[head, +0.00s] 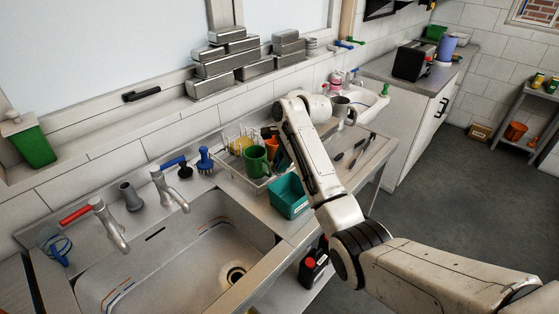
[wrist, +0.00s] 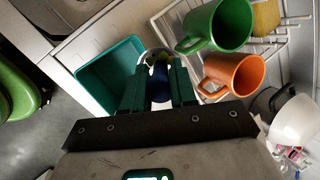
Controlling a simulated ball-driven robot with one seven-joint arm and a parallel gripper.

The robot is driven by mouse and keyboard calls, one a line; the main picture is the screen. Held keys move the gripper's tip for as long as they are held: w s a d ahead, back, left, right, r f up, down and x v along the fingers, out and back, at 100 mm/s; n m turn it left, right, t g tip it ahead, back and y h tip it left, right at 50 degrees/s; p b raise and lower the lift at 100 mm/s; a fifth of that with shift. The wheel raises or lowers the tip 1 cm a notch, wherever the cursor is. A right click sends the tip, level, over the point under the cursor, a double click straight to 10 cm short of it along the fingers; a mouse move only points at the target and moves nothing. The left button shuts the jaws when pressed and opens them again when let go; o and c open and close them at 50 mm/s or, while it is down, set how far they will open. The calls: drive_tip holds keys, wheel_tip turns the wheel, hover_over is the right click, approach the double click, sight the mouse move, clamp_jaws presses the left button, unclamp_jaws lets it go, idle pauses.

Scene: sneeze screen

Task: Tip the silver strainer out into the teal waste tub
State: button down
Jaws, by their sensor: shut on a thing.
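The teal waste tub (head: 282,201) stands on the metal counter right of the sink, below the dish rack in the head view. It also shows left of my fingers in the wrist view (wrist: 97,78), open at the top. My gripper (wrist: 160,64) is shut on the silver strainer. Only a pale curved piece of its rim (wrist: 147,55) shows around the fingertips, beside the tub's right edge. Its contents and tilt cannot be told. Something dark blue shows between the fingers. In the head view I cannot clearly make out the gripper or the strainer.
A green mug (head: 257,163) and an orange mug (wrist: 237,73) stand at the wire dish rack (wrist: 283,50), close to the right of my fingers in the wrist view. The sink (head: 165,262) lies left of the tub. Utensils (head: 348,152) lie on the counter to the right.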

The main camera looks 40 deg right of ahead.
drive_tip(key=shift+s+t, duration=0.5)
drive_tip(key=shift+t, duration=0.5)
drive_tip(key=shift+w+r, duration=0.1)
drive_tip(key=shift+r, duration=0.1)
drive_tip(key=shift+s+f+t, duration=0.2)
drive_tip(key=shift+s+t, duration=0.2)
drive_tip(key=shift+t, duration=0.5)
drive_tip(key=shift+r+t, duration=0.2)
drive_tip(key=shift+t, duration=0.1)
drive_tip(key=shift+s+d+t+y+b, duration=0.1)
drive_tip(key=shift+s+t+y+b, duration=0.3)
drive_tip(key=shift+t+b, duration=0.65)
drive_tip(key=shift+s+f, duration=0.1)
